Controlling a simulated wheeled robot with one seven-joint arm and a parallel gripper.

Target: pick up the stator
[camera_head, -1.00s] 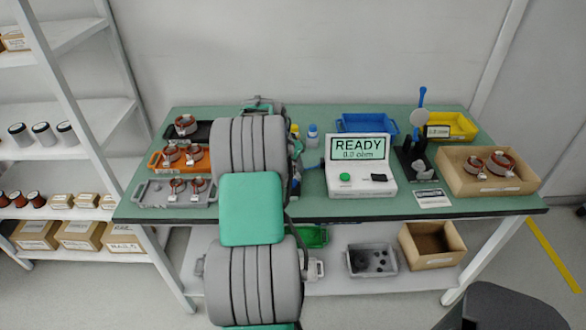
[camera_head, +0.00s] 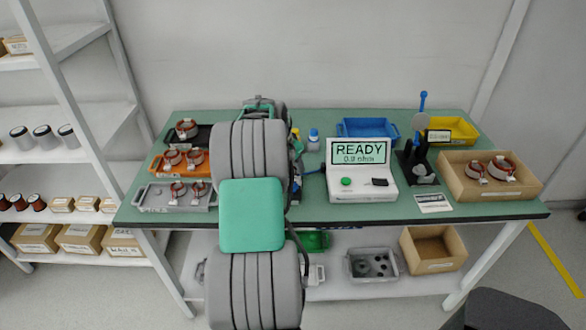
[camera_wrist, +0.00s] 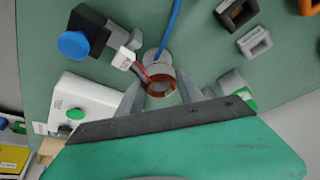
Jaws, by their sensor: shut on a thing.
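A stator (camera_wrist: 160,88), a small ring with copper-brown windings and a grey core, sits between the fingers of my gripper (camera_wrist: 162,95) in the wrist view. My gripper is shut on it. Red leads run from it to a white tag (camera_wrist: 123,58) at the upper left. Whether the stator touches the green bench below cannot be told. In the head view my arm hides the fingers and the held stator. Other stators lie in the black tray (camera_head: 205,142), the orange tray (camera_head: 157,164), the grey tray (camera_head: 152,208) and the cardboard box (camera_head: 520,190).
The white tester (camera_head: 360,195) reads READY. A black stand (camera_head: 407,160) is right of it. Blue (camera_head: 367,126) and yellow (camera_head: 460,130) bins stand at the back. Square cores (camera_wrist: 237,12) lie near the gripper. The bench front right of my arm is mostly clear.

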